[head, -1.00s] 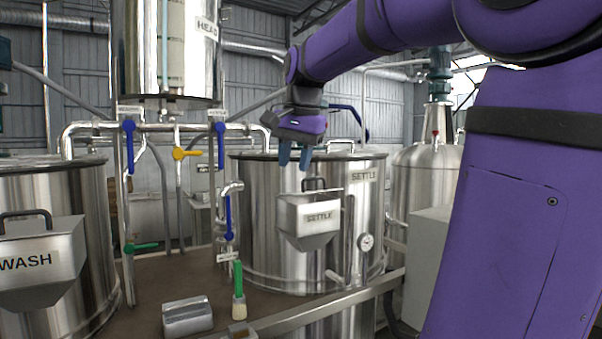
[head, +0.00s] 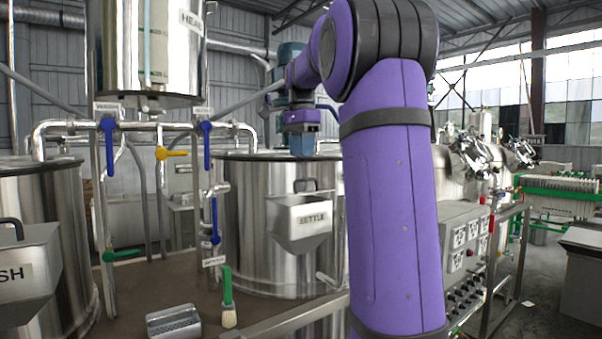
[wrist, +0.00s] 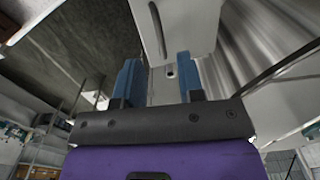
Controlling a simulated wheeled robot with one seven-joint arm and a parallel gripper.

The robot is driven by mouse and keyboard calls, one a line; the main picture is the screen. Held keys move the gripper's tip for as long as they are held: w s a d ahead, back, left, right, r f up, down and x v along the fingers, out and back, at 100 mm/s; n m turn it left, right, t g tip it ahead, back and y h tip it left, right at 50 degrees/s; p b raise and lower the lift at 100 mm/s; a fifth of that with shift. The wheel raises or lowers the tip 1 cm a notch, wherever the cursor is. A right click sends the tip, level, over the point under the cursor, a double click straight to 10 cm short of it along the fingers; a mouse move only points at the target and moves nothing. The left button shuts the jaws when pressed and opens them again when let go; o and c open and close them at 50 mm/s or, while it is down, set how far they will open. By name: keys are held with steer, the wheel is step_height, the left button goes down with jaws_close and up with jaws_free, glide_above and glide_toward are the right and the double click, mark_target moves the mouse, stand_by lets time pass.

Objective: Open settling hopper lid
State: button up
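The settling hopper (head: 303,222) is a steel box with a tapered bottom and a SETTLE label, on the front of the SETTLE tank (head: 262,240). Its lid (head: 300,198) looks shut, with a dark bar handle (head: 306,185) standing on it. My gripper (head: 303,146) is above the handle, fingers down and apart from it. In the wrist view my gripper (wrist: 157,80) has its two blue fingers spread with nothing between them. A pale panel with a dark bar (wrist: 157,31), which looks like the lid and handle, shows beyond the fingertips.
My purple arm hides the right side of the SETTLE tank. The WASH hopper (head: 28,270) is at the left. A metal tray (head: 174,322) and a green-handled brush (head: 228,300) are on the brown deck. Pipes with blue valve handles (head: 214,220) stand left of the tank.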

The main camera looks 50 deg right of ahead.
steer(key=shift+f, duration=3.05)
jaws_close()
